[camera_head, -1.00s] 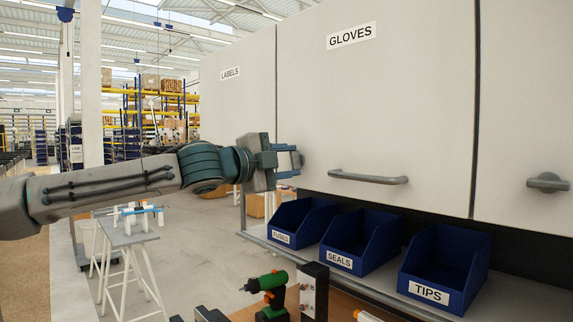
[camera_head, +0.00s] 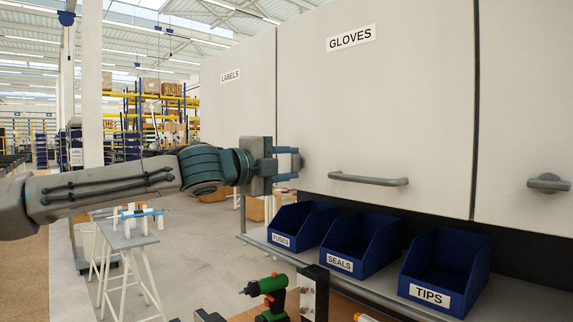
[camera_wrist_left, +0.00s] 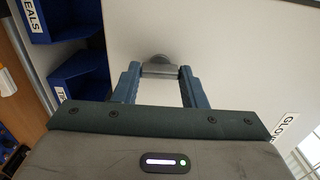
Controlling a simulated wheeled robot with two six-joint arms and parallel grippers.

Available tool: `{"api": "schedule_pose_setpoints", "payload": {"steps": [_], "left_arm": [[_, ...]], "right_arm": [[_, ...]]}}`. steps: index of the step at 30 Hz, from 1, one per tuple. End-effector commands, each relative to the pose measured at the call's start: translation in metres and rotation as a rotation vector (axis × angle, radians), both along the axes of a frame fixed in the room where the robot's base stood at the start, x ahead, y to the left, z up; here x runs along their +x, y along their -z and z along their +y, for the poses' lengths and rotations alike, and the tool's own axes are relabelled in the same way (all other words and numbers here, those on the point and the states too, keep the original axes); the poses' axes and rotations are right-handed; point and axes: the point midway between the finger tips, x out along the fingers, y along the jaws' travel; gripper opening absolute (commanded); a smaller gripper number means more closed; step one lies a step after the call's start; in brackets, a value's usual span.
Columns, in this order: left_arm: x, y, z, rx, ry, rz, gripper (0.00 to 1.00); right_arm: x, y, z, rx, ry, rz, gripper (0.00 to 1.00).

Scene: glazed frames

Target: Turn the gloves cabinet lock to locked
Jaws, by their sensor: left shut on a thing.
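The gloves cabinet (camera_head: 400,120) is a pale door with a GLOVES label (camera_head: 350,38) and a grey bar handle (camera_head: 368,179). Its grey lock knob (camera_wrist_left: 160,68) shows in the left wrist view, between the fingertips. In the head view the fingers mostly hide it at the door's lower left. My left gripper (camera_head: 290,163) comes in from the left with its fingers one above the other. It is shut on the lock knob, as its fingers (camera_wrist_left: 159,76) touch the knob's two ends. My right gripper is not in view.
Blue bins labelled FUSES (camera_head: 301,222), SEALS (camera_head: 358,243) and TIPS (camera_head: 443,272) stand on a shelf below the door. A similar knob (camera_head: 548,183) is on the door at the right. A green drill (camera_head: 271,298) stands at the bottom.

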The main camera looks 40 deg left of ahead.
Motion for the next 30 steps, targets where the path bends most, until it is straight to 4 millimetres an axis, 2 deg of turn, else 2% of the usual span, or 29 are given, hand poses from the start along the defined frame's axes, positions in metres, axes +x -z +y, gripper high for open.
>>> {"api": "schedule_pose_setpoints", "payload": {"steps": [1, 3, 4, 13, 17, 30], "left_arm": [[0.000, 0.001, 0.000, 0.002, 0.001, 0.001, 0.44], [0.000, 0.001, 0.000, 0.002, 0.001, 0.001, 0.58], [0.000, 0.001, 0.000, 0.002, 0.001, 0.001, 0.60], [-0.001, 0.001, 0.000, 0.000, 0.000, -0.001, 0.60], [-0.006, 0.002, 0.001, -0.001, -0.004, -0.005, 0.60], [-0.059, 0.004, 0.004, -0.002, 0.003, -0.007, 0.60]], "right_arm": [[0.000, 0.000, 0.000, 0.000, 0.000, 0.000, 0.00], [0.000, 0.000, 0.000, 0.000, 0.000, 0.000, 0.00], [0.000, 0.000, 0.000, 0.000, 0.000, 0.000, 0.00], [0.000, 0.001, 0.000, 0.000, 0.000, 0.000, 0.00], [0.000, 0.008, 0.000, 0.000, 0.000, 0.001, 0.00], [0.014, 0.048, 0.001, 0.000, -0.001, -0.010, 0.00]]}}
